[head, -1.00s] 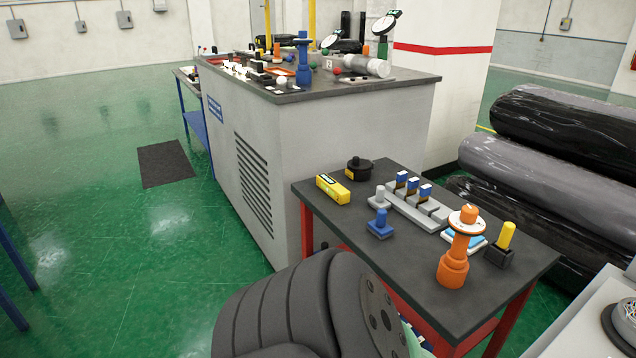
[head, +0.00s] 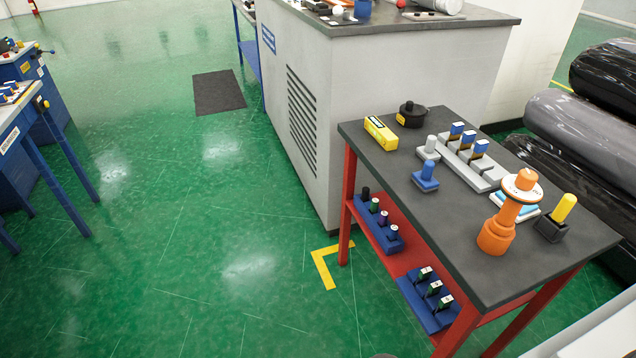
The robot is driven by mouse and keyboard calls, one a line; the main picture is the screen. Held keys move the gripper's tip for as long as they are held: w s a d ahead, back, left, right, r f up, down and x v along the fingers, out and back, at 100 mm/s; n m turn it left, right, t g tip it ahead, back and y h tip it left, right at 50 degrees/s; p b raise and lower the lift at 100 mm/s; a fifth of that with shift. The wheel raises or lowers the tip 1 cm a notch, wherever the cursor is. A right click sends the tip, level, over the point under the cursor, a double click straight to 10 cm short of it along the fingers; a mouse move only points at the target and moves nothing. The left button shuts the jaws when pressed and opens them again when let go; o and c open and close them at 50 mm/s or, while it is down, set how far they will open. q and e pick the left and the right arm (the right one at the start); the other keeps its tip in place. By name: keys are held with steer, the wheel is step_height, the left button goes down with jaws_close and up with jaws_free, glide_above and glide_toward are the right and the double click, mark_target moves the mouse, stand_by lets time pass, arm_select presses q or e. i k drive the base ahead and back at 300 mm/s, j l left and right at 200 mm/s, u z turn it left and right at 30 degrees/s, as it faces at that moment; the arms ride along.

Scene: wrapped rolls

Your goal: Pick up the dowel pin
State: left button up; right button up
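No object is labelled as the dowel pin, and I cannot tell for certain which one it is. Neither of my grippers is in view.
An orange stand with a white disc (head: 497,236), a yellow box (head: 380,133) and a black round part (head: 411,114) share the tabletop. Blue racks (head: 430,313) sit on the red shelf below. A grey cabinet (head: 330,110) stands behind; green floor (head: 200,260) is free at left.

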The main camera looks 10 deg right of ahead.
mark_target(364, 193)
steer(key=z, duration=0.75)
steer(key=i+j+z, duration=0.75)
steer(key=i, duration=0.05)
